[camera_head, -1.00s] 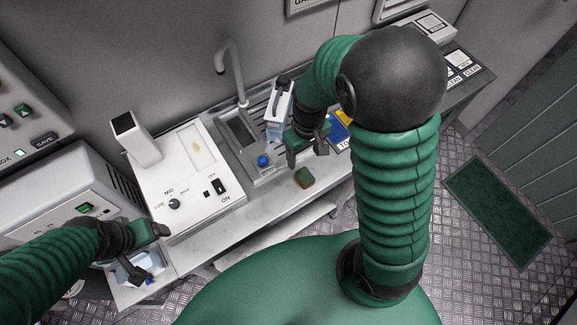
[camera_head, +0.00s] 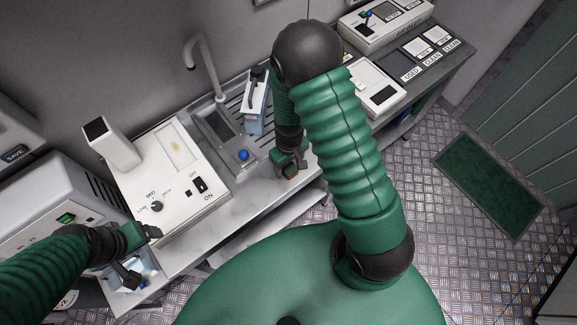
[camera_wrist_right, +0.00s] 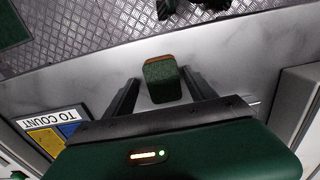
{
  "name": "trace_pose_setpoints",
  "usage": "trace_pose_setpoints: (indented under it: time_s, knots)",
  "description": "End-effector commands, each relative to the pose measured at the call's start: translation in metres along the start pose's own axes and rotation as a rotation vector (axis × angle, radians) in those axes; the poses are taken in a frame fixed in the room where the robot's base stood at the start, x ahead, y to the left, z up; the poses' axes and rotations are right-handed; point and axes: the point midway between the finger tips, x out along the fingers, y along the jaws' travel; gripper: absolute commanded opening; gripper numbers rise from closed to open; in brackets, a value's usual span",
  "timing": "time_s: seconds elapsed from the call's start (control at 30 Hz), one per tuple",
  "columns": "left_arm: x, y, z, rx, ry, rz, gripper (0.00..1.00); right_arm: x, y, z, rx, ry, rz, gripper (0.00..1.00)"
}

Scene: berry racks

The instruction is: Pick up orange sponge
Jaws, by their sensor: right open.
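The sponge (camera_wrist_right: 161,82) lies on the pale marbled counter in the right wrist view, with a dark green face and a thin orange edge. It sits between the tips of my open right gripper (camera_wrist_right: 156,92), and I cannot tell whether a finger touches it. In the head view the right gripper (camera_head: 289,162) is low over the counter's front part, and only a little of the sponge (camera_head: 290,174) shows beneath it. My left gripper (camera_head: 136,256) is at the lower left by a small pale-blue container; its jaws are partly hidden.
The counter (camera_head: 262,190) has a clear strip along its front edge. A sink (camera_head: 222,128) with a faucet and a blue knob (camera_head: 243,155) is behind. A white control device (camera_head: 170,165) stands left; a TO COUNT label (camera_wrist_right: 52,119) lies near the right gripper.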

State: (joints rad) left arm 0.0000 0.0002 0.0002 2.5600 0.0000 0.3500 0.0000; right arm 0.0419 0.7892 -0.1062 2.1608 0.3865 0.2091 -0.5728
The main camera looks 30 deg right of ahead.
Motion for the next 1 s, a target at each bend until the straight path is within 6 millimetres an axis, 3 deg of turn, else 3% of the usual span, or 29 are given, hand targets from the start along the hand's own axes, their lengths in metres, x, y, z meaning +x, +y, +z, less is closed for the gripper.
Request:
trace_pose_setpoints:
  time_s: [0.03,0.5,0.77,1.0]
  knots:
    - [0.0,0.0,0.0,0.0,0.0,0.0,0.8,0.0,-0.001,0.0,-0.001,0.0,0.002,0.61]
    - [0.0,0.0,0.0,0.0,0.0,0.0,0.8,0.0,-0.001,0.0,-0.001,0.0,0.002,0.02]
    - [0.0,0.0,0.0,0.0,0.0,0.0,0.8,-0.003,-0.001,0.0,-0.001,0.001,0.002,0.01]
    - [0.001,0.0,0.0,0.0,0.0,0.0,0.8,-0.026,-0.002,-0.001,-0.002,0.003,0.003,0.01]
